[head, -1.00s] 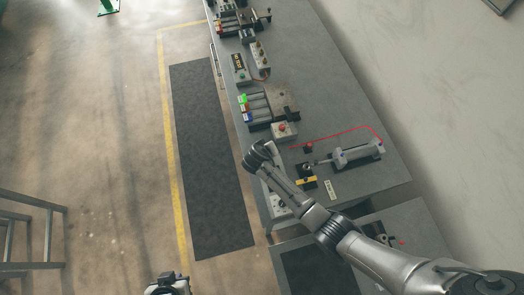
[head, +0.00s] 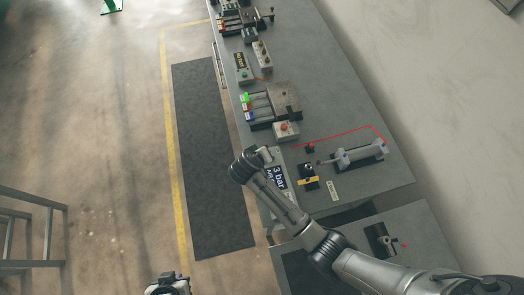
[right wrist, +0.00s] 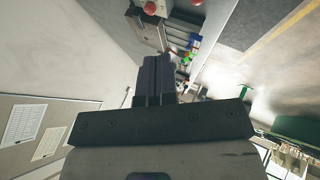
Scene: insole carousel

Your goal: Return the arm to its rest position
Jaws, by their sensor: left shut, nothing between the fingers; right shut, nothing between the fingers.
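My right arm (head: 285,210) reaches in from the lower right over the near end of the grey workbench (head: 355,120). Its wrist bends at the bench's left edge, and its fingers cannot be made out in the head view. In the right wrist view my right gripper (right wrist: 157,75) has its dark fingers together with nothing between them. My left gripper (head: 168,285) shows small at the bottom edge of the head view, above the floor; it is shut and empty.
The bench carries a grey cylinder device (head: 355,156), a red-button box (head: 286,131), a yellow-marked valve (head: 308,182) and a "3 bar" display (head: 279,178) beside my right wrist. A lower side table (head: 415,225) adjoins. A dark floor mat (head: 210,150) lies clear left of the bench.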

